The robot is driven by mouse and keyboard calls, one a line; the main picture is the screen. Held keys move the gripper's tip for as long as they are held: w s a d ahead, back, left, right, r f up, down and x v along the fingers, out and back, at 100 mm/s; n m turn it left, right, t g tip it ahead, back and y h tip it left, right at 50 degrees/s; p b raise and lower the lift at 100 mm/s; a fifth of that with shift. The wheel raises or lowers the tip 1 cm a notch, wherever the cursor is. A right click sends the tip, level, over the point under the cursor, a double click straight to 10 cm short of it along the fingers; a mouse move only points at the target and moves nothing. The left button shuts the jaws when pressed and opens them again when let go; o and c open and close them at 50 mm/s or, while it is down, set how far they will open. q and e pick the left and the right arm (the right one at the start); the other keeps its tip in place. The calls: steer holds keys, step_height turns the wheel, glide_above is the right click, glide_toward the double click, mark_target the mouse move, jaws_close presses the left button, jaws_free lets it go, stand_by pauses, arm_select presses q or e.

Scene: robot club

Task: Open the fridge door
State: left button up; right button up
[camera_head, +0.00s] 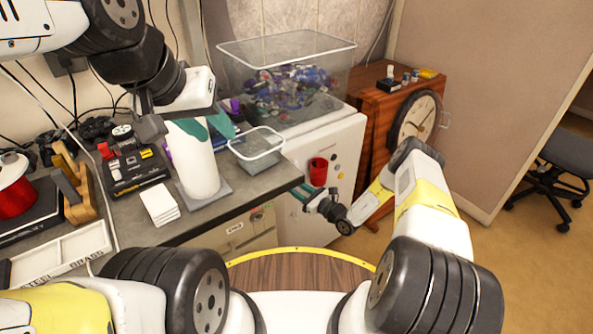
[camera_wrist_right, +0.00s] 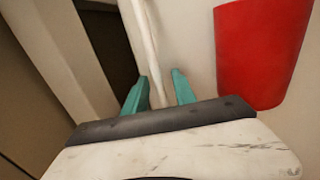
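The small white fridge (camera_head: 345,155) stands beside the counter, its white door bearing small magnets and a red holder (camera_head: 318,172). The door looks closed in the head view. My right gripper (camera_head: 308,193) is at the door's left part, below the red holder. In the right wrist view, its teal fingertips (camera_wrist_right: 160,84) are apart, with a thin white upright bar (camera_wrist_right: 145,45), seemingly the handle, running down between them; a gap shows on its right. My left gripper (camera_head: 208,127) has its teal fingers spread at the top of a white roll (camera_head: 199,170) on the counter.
An empty clear tub (camera_head: 257,150) stands on the counter (camera_head: 240,190). A wooden cabinet with a clock (camera_head: 415,115) is right of the fridge. Floor (camera_head: 515,240) is open to the right.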

steer(key=shift+c, duration=0.4)
jaws_close()
stand_by(0.9)
